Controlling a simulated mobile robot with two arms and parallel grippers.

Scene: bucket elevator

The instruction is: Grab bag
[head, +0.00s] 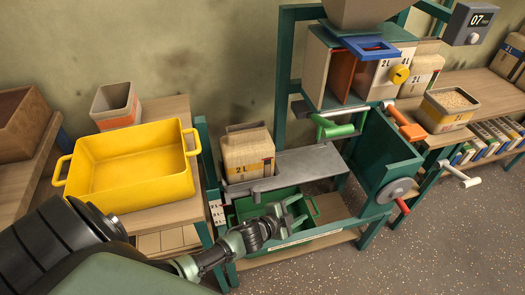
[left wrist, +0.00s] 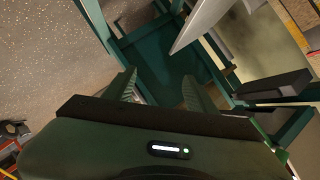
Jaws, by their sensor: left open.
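A tan paper bag (head: 248,153) marked "2 L", with a yellow band near its bottom, stands upright on a grey metal shelf (head: 300,168) of the green frame in the head view. My left gripper (head: 292,216) is open, below and to the right of the bag, over a green bin. It is apart from the bag. In the left wrist view the two fingers of the left gripper (left wrist: 160,92) are spread with nothing between them. I cannot make out the bag in that view. Another tan bag (head: 421,74) stands at the back right. My right gripper is not in view.
A yellow tub (head: 130,165) stands on the wooden table at left, near my left arm. The green bin (head: 272,207) sits below the metal shelf. A green handle (head: 335,128), an orange handle and a hopper crowd the right side. A grain-filled box (head: 447,110) stands further right.

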